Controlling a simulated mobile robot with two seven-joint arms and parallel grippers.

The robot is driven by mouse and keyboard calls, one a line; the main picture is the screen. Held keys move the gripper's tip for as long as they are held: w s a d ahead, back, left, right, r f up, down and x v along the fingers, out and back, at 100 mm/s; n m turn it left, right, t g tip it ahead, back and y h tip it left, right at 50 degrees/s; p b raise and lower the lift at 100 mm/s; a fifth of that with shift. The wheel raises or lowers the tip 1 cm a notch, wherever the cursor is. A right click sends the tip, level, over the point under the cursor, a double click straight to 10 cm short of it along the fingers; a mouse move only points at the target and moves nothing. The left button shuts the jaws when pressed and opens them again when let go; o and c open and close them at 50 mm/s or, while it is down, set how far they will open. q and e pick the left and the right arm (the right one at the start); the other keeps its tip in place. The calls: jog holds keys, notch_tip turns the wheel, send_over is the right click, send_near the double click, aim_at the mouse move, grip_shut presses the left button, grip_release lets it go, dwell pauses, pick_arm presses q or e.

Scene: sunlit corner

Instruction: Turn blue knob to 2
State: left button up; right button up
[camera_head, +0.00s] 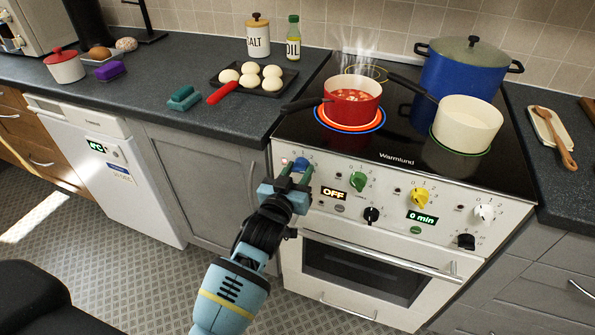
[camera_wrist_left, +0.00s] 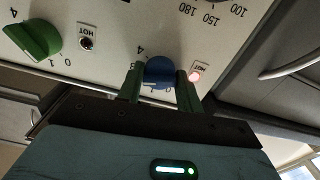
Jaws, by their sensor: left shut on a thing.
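The blue knob (camera_head: 301,165) is at the upper left of the white stove's front panel. My left gripper (camera_head: 286,181) is at it, its fingers on either side. In the left wrist view the blue knob (camera_wrist_left: 159,71) sits between the two green fingers of my left gripper (camera_wrist_left: 160,85), which is shut on it. A 4 and a 3 show beside the knob's left side; the rest of its scale and its pointer are largely hidden by the fingers. The HOT lamp (camera_wrist_left: 195,76) beside it glows red. My right gripper is not in view.
A green knob (camera_head: 358,177), a yellow knob (camera_head: 420,197) and a white knob (camera_head: 484,212) are along the panel. A steaming red pot (camera_head: 352,108) stands on a glowing ring, its handle (camera_head: 301,104) reaching out above the blue knob. The oven handle (camera_head: 385,257) is below.

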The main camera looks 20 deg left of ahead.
pick_arm(q)
jog(key=shift+r+n+p, duration=0.15)
jog(key=shift+n+p, duration=0.15)
jog(key=shift+n, duration=0.4)
jog(key=n+p, duration=0.1)
jog(key=n, duration=0.2)
jog(key=shift+n+p, duration=0.35)
jog(key=shift+n, duration=0.75)
jog(key=o, duration=1)
jog(key=shift+s, duration=0.1)
jog(key=shift+s, duration=3.85)
jog(key=shift+f, duration=0.2)
